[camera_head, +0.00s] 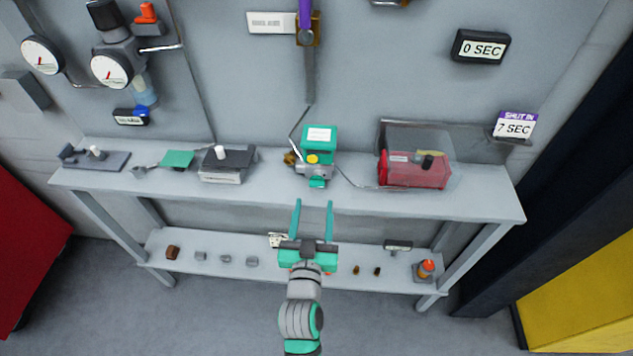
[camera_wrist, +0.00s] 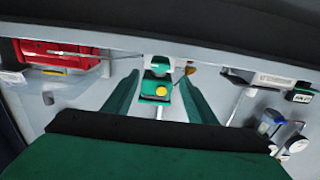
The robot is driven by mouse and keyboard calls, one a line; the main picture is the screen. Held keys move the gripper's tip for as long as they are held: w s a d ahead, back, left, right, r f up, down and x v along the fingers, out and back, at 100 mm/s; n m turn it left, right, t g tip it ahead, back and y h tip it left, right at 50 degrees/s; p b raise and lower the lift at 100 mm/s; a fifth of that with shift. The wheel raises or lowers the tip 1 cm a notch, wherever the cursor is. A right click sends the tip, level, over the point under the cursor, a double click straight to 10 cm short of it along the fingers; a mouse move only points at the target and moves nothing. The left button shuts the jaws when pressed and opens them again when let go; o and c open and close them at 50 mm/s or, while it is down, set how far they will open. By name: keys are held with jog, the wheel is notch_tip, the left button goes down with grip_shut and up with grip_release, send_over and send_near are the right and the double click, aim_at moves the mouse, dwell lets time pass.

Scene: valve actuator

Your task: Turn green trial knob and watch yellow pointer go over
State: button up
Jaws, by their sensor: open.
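The valve actuator (camera_head: 319,139) stands on the shelf top, with a green upper body and a white label. A yellow disc (camera_head: 313,159), which looks like the pointer, sits on its front; it also shows in the wrist view (camera_wrist: 160,93). A small green knob (camera_head: 317,183) sticks out low at the front, near the shelf edge. My gripper (camera_head: 313,203) is open and empty, in front of and below the knob in the picture, with its two green fingers pointing at the actuator. In the wrist view the actuator (camera_wrist: 155,84) appears between the fingers, apart from both.
A red box with a clear cover (camera_head: 414,172) stands to the right on the shelf top (camera_head: 480,200). A black-topped box (camera_head: 226,164) and a green pad (camera_head: 177,158) are to the left. Small parts lie on the lower shelf (camera_head: 320,279). Thin tubing runs beside the actuator.

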aim_at(316, 185)
jog(key=w, duration=0.8)
jog(key=shift+d, duration=0.35)
jog(key=shift+w+d, duration=0.2)
jog(key=shift+w, duration=0.25)
jog(key=shift+w+a, duration=0.1)
jog(key=shift+a, duration=0.1)
